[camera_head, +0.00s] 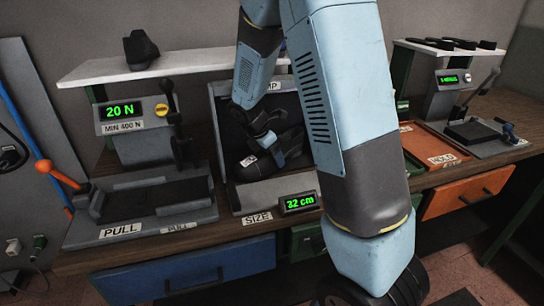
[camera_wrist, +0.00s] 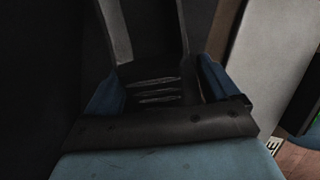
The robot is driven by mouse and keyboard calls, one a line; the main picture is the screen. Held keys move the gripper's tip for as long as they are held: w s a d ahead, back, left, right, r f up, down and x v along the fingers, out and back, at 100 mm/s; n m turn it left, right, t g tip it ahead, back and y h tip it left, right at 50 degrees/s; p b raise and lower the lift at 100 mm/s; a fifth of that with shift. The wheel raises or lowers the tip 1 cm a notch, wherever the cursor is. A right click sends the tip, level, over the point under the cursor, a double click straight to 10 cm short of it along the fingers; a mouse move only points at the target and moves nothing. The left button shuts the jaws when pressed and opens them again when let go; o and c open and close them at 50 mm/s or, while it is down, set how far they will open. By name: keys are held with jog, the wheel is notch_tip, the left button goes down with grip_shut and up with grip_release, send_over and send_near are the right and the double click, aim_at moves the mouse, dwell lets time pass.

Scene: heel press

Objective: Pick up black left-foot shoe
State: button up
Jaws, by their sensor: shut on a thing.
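A black shoe (camera_head: 246,168) is in the grey measuring station marked SIZE, with a small white label on it. My gripper (camera_head: 270,150) reaches down to this shoe and is shut on it. In the wrist view, the dark shoe (camera_wrist: 156,88) with its laces or ridges fills the space between the blue-sided fingers of my gripper (camera_wrist: 160,75). My arm and gripper hide part of the shoe. I cannot tell from its shape whether it is a left-foot shoe, or whether it still touches the station floor.
Another dark shoe (camera_head: 140,48) stands on the white shelf (camera_head: 180,66). A pull station (camera_head: 150,195) showing 20 N is at left. The SIZE display (camera_head: 300,202) reads 32 cm.

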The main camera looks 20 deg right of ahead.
notch_tip(320, 180, up, 10)
dwell(0.5)
